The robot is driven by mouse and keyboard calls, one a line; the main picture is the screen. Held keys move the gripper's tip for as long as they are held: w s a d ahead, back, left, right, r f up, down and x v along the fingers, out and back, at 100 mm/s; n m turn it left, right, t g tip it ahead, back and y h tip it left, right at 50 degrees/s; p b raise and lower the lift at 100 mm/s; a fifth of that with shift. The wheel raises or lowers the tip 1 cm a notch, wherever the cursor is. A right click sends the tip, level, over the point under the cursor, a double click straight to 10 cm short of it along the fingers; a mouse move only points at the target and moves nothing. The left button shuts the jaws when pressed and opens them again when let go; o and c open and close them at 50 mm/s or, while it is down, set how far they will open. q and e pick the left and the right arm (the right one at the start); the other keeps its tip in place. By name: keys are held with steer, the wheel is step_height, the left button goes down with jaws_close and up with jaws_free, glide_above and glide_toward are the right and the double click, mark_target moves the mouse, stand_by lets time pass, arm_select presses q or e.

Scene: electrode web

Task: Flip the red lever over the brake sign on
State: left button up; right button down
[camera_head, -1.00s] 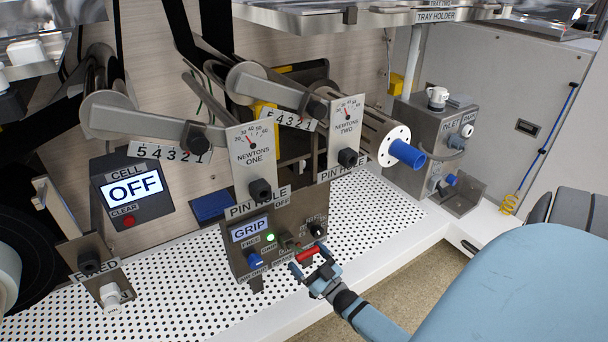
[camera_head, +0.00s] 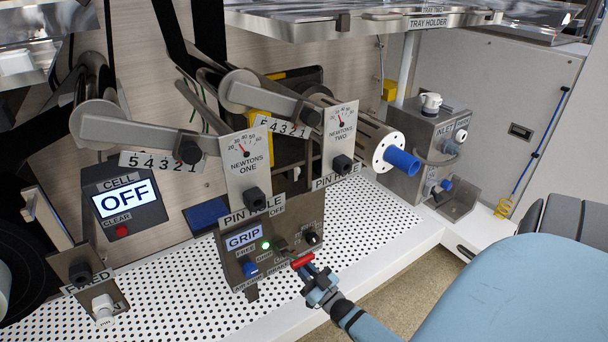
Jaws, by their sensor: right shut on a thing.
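The red lever (camera_head: 303,261) sticks out from the lower front of the grey GRIP panel (camera_head: 232,268), below a row of small labels. My right gripper (camera_head: 309,272) is shut at the red lever, with its fingers at the lever's near side. My left gripper is not in view.
A blue knob (camera_head: 250,269) and a black knob (camera_head: 312,238) sit close to the lever on the same panel. The NEWTONS ONE plate (camera_head: 243,165) hangs above. The perforated white deck (camera_head: 380,222) is bare to the right. A CELL box (camera_head: 125,205) reads OFF.

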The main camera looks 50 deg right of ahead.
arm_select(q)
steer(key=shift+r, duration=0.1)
arm_select(e)
steer(key=shift+a+r, duration=0.25)
steer(key=shift+a, duration=0.15)
steer(key=c, duration=1)
jaws_free()
steer(key=shift+r, duration=0.1)
steer(key=o, duration=1)
steer(key=shift+d, duration=0.1)
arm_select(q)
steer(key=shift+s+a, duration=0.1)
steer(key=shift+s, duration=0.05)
arm_select(e)
steer(key=shift+d, duration=0.1)
steer(key=shift+s, duration=0.1)
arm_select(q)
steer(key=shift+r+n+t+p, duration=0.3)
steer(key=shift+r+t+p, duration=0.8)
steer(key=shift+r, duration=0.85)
arm_select(e)
steer(key=v, duration=1.3)
steer(key=shift+s+f, duration=0.25)
steer(key=shift+s, duration=0.05)
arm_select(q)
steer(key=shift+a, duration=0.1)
